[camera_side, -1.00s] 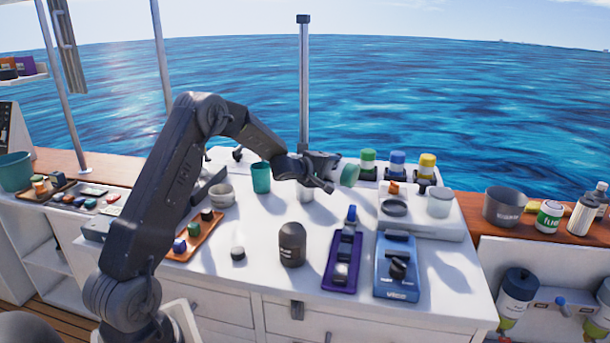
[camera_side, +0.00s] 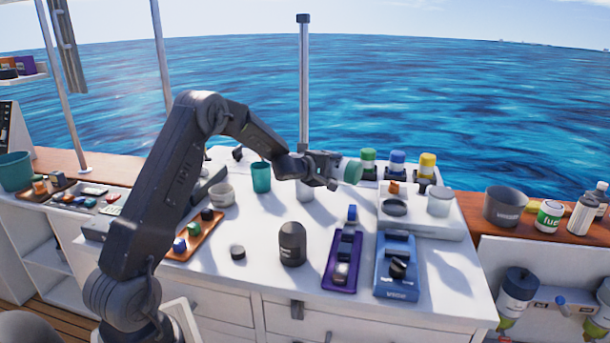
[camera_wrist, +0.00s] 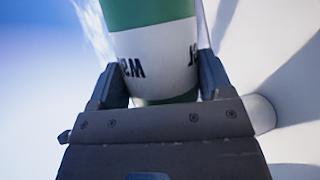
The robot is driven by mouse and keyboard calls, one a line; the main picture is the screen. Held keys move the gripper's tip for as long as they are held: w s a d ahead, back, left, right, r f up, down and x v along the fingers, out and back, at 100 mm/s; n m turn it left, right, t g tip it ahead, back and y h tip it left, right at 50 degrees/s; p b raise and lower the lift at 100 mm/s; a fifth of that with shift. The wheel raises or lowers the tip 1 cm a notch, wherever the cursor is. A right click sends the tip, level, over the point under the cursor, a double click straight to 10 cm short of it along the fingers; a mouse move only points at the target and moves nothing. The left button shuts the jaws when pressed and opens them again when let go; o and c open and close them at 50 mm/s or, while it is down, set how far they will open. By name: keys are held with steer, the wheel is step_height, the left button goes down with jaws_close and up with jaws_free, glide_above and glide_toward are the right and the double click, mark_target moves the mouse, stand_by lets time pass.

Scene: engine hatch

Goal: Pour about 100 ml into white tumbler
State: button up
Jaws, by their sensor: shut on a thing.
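My gripper (camera_side: 325,170) is shut on a container with green ends and a white lettered band; the container (camera_side: 352,171) is held up above the white worktop. In the side view it lies tilted far over, close to level, its green end toward the right. In the wrist view the container (camera_wrist: 155,50) sits between both fingers (camera_wrist: 158,88). A white cup (camera_side: 305,192), apparently the white tumbler, stands on the worktop just below my gripper, partly hidden by it. A white round shape (camera_wrist: 262,112) shows at right in the wrist view. I see no liquid stream.
A teal cup (camera_side: 261,177) and a pale bowl (camera_side: 222,194) stand left of the gripper. Green, blue and yellow-capped bottles (camera_side: 398,165) stand behind to the right. A dark capsule (camera_side: 292,245) and a purple tray (camera_side: 329,280) are in front. A vertical pole (camera_side: 303,90) rises behind.

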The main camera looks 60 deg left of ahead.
mark_target(332, 177)
steer(key=shift+n, duration=0.3)
stand_by(1.4)
steer(key=shift+w+d+f+m, duration=0.1)
steer(key=shift+d+f+m, duration=0.1)
steer(key=shift+m, duration=0.3)
steer(key=shift+w+d+f+m+g+y, duration=0.1)
steer(key=shift+d+f+m+g+y, duration=0.2)
steer(key=shift+f+m, duration=0.25)
steer(key=shift+w+d+f+m+g+y, duration=0.1)
steer(key=shift+d+f+m+g+y, duration=0.15)
steer(key=shift+f+m+g, duration=0.25)
steer(key=shift+s+a+r, duration=0.1)
steer(key=shift+a, duration=0.1)
steer(key=shift+a+m+g+y, duration=0.15)
steer(key=shift+m+g+y, duration=0.15)
steer(key=shift+m+y, duration=0.35)
stand_by(0.3)
steer(key=shift+s+a+m, duration=0.1)
steer(key=shift+m, duration=0.2)
steer(key=shift+s+a+r+m+g+y, duration=0.15)
steer(key=shift+a+r+m+g+y, duration=0.15)
steer(key=shift+m+y, duration=0.2)
steer(key=shift+s+a+r+m+g+y, duration=0.15)
steer(key=shift+a+m+g+y, duration=0.2)
steer(key=shift+m, duration=0.25)
